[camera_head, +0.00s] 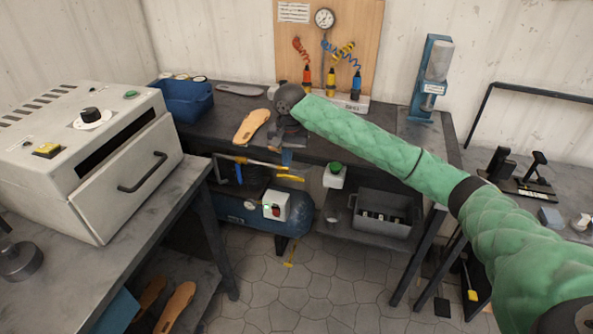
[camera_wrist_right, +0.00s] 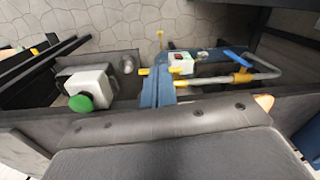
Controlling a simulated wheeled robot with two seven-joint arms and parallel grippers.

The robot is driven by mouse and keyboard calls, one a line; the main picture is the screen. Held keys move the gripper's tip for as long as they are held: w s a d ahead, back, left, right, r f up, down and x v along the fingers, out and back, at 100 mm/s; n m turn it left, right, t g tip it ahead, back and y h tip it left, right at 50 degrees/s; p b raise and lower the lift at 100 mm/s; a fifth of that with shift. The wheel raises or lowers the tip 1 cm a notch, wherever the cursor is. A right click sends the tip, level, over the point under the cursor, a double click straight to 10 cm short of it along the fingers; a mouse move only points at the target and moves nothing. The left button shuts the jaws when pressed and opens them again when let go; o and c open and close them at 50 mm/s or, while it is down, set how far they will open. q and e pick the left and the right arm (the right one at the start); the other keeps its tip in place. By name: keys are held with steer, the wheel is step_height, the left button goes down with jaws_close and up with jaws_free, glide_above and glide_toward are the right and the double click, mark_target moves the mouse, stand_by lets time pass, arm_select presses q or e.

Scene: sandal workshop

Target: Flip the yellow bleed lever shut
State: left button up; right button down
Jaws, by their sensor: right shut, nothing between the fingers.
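A yellow lever (camera_head: 290,178) shows in the head view at the right end of a pipe above the blue compressor tank (camera_head: 238,213). In the wrist view, yellow parts (camera_wrist_right: 146,71) show beside my fingertips, which partly hide them. My right gripper (camera_head: 286,160) points down over the bench's front edge, just above the lever; I cannot tell whether they touch. Its blue fingers (camera_wrist_right: 158,84) are shut and hold nothing. The lever's exact angle is hard to make out. My left gripper is not in view.
A blue-handled valve (camera_wrist_right: 237,59) sits on the pipe. A box with a green button (camera_head: 335,175) stands right of the lever. A grey crate (camera_head: 383,233) is on the lower shelf. A sandal sole (camera_head: 251,126) and blue bin (camera_head: 183,111) lie on the bench (camera_head: 225,133).

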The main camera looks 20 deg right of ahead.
step_height(320, 180, up, 6)
steer(key=m, duration=0.2)
glide_above(296, 177)
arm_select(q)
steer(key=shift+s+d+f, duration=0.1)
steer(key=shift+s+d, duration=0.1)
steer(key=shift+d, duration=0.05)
arm_select(e)
steer(key=shift+s+d+f, duration=0.15)
steer(key=shift+d, duration=0.1)
steer(key=shift+f, duration=0.15)
step_height(296, 177, down, 13)
steer(key=p, duration=0.3)
steer(key=shift+a, duration=0.15)
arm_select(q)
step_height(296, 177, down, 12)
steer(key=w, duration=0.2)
arm_select(e)
steer(key=shift+f, duration=0.4)
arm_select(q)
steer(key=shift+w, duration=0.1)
